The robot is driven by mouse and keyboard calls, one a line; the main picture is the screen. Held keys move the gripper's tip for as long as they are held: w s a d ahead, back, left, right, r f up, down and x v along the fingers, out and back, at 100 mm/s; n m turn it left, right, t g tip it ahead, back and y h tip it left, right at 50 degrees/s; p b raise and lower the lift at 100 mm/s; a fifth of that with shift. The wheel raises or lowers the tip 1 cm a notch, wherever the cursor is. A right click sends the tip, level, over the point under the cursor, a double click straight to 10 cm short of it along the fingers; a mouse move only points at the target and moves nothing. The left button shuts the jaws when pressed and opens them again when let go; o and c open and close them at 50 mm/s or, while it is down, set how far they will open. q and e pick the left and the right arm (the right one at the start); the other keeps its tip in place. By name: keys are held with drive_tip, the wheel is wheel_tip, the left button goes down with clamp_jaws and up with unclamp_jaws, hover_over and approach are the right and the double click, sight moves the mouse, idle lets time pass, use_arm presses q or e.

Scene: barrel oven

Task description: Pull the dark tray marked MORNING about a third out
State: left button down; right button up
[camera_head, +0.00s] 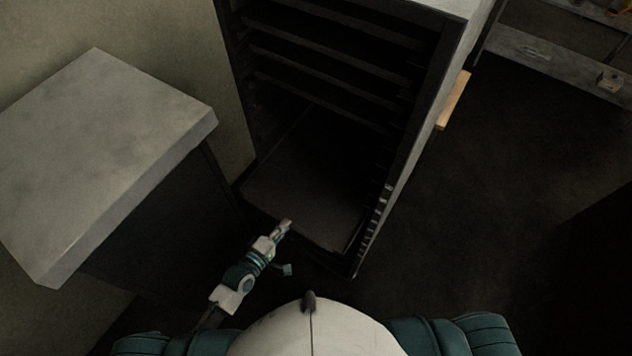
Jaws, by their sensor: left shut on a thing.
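A wide dark tray (308,182) lies low in the tall open cabinet, its front edge near the cabinet mouth. No MORNING marking can be read on it. My left gripper (284,226) is at the front edge of this tray and shut on it; the fingertips are small and dim, so the exact grip is hard to see. My right gripper is not in view.
Several dark shelves or trays (330,42) sit higher in the cabinet (430,100). A grey stone-topped block (110,150) stands at the left, close to my left arm. The dark floor (510,190) at the right is mostly clear. A wooden strip (454,100) shows beside the cabinet.

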use_arm(q)
drive_tip(key=shift+s+a+f, duration=0.1)
drive_tip(key=shift+s+a, duration=0.65)
drive_tip(key=shift+s, duration=0.25)
drive_tip(key=shift+s+a+f, duration=0.1)
drive_tip(key=shift+s+a, duration=0.6)
drive_tip(key=shift+s, duration=0.3)
drive_tip(key=c, duration=1.3)
unclamp_jaws()
drive_tip(key=shift+r, duration=0.1)
drive_tip(key=shift+w, duration=0.1)
drive_tip(key=shift+r, duration=0.1)
drive_tip(key=v, duration=0.2)
drive_tip(key=f+v, duration=0.1)
drive_tip(key=v, duration=0.5)
drive_tip(key=shift+a+f, duration=0.1)
drive_tip(key=shift+f, duration=0.25)
